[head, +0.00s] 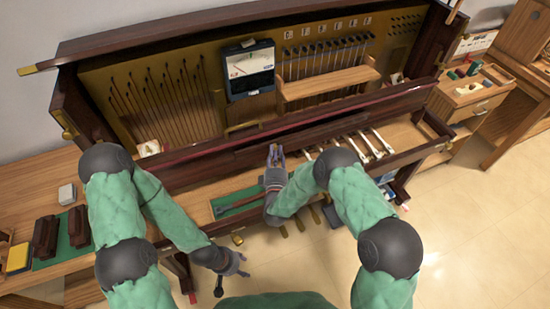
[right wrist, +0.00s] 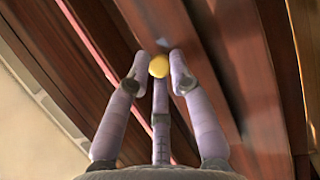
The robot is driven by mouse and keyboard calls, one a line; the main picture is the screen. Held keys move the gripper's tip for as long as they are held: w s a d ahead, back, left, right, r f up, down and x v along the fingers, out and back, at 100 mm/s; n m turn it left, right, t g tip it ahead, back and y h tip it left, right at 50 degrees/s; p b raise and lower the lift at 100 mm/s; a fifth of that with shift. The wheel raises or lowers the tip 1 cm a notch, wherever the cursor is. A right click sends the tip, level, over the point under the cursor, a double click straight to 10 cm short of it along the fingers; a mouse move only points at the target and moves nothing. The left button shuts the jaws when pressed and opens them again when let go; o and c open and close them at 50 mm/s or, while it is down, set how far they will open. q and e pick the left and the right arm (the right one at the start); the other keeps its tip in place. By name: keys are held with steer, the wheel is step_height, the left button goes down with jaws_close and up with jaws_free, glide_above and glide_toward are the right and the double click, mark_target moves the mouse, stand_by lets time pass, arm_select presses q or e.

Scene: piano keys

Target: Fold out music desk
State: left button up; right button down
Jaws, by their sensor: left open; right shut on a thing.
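The music desk (head: 325,132) appears to be the long dark wooden panel across the open upright piano, above the key bed; its exact edges are hard to make out. My right gripper (head: 275,155) reaches its lower front side near the middle. In the right wrist view my right gripper (right wrist: 158,72) has its fingers closed around a small round yellow knob (right wrist: 158,65) on the dark red wood (right wrist: 180,35). The fingers hide part of the knob. My left gripper (head: 234,268) is open and empty, low in front of the piano's front edge, apart from it.
A dark gauge box (head: 249,70) and a wooden shelf with hammers (head: 325,82) stand inside the piano. Side benches hold blocks (head: 45,235) and a tray (head: 468,88). Floor at right is clear.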

steer(key=shift+s+d+f+m+t+h+b, duration=0.15)
steer(key=shift+f+m+t+b, duration=0.4)
steer(key=shift+b, duration=1.05)
steer(key=shift+s+d+f+m+t+h+b, duration=0.2)
steer(key=shift+t+b, duration=0.55)
steer(key=shift+b, duration=0.85)
steer(key=shift+a, duration=0.15)
steer(key=c, duration=1.4)
jaws_free()
steer(key=shift+v, duration=6)
